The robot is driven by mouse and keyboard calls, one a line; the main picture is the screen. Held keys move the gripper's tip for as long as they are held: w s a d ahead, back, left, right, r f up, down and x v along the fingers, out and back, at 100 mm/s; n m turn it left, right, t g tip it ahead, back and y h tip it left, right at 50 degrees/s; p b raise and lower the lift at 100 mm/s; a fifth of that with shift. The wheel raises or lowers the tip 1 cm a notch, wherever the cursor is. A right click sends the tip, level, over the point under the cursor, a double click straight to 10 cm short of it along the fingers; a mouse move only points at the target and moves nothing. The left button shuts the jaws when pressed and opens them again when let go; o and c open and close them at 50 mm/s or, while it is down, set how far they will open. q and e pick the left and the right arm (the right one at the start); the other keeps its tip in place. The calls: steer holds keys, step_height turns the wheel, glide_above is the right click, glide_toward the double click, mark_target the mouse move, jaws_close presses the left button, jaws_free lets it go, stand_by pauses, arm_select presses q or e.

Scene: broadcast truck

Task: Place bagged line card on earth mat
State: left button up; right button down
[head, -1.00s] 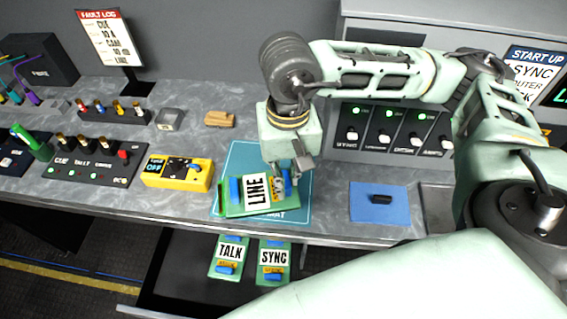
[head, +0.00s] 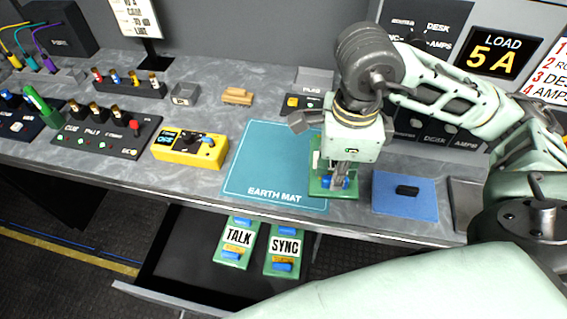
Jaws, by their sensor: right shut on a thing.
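The teal earth mat (head: 270,160) lies flat on the grey worktop, its surface bare apart from its right edge. My right gripper (head: 338,178) is shut on the green line card (head: 318,188), which has blue parts. The card is at the mat's right edge, partly over the worktop. The gripper hides much of it, and its LINE label does not show. I cannot tell whether the card touches the surface, and no bag can be made out. My left gripper is not in view.
An open drawer (head: 190,250) below the worktop holds the TALK card (head: 237,240) and SYNC card (head: 285,246). A yellow tester (head: 190,150) stands left of the mat. A blue pad (head: 405,205) with a black item lies to the right.

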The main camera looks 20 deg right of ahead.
steer(key=shift+d+f+m, duration=0.15)
steer(key=shift+m, duration=0.25)
steer(key=p, duration=0.3)
glide_toward(289, 188)
step_height(289, 188, down, 3)
steer(key=shift+p, duration=0.7)
steer(key=shift+f, duration=0.65)
steer(key=c, duration=1.8)
jaws_free()
steer(key=shift+o, duration=0.2)
